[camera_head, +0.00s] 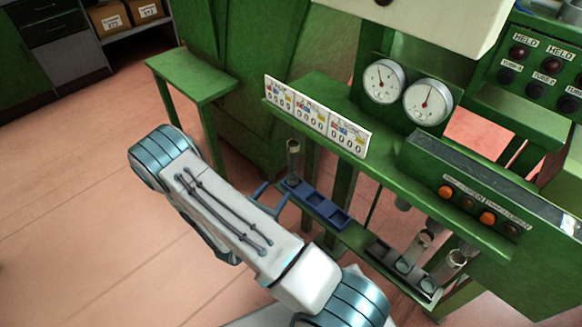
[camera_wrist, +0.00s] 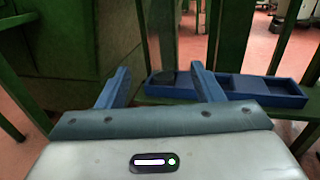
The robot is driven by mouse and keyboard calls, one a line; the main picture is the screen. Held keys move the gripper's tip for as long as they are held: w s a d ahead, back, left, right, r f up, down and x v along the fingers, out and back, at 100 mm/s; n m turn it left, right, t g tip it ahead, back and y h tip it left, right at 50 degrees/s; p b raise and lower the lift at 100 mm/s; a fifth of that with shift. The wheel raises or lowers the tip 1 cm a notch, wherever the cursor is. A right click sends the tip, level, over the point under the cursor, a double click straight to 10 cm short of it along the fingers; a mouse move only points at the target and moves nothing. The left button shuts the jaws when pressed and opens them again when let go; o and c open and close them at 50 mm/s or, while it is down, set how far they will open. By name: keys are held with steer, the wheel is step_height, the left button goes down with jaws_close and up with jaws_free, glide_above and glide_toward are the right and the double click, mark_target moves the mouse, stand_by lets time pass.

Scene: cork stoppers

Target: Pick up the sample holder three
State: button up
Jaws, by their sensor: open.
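A clear tube-shaped sample holder (camera_head: 293,162) with a dark top stands upright in the left end of a blue tray (camera_head: 330,212). Two more tube holders (camera_head: 411,252) (camera_head: 447,270) stand in a grey rack to the right. No legible number shows which one is three. My gripper (camera_head: 272,196) is open and empty, just left of the blue tray in the head view. In the wrist view my fingers (camera_wrist: 162,84) are spread, with the right finger in front of the tray (camera_wrist: 262,88). A dark round shape (camera_wrist: 168,77) shows in the tray's left end.
The grey rack (camera_head: 378,249) has a free slot at its left. A green shelf (camera_head: 345,157) with counter cards (camera_head: 317,116) overhangs the trays. A green stand (camera_head: 190,75) is at the left; open floor lies in front.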

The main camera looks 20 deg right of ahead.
mark_target(290, 174)
steer(key=x, duration=0.4)
steer(key=b+x, duration=0.1)
steer(key=x, duration=0.3)
steer(key=shift+d+f, duration=0.15)
steer(key=shift+f, duration=0.1)
steer(key=shift+b+x, duration=0.5)
steer(key=shift+x, duration=2.4)
steer(key=shift+r, duration=0.2)
steer(key=c, duration=1.1)
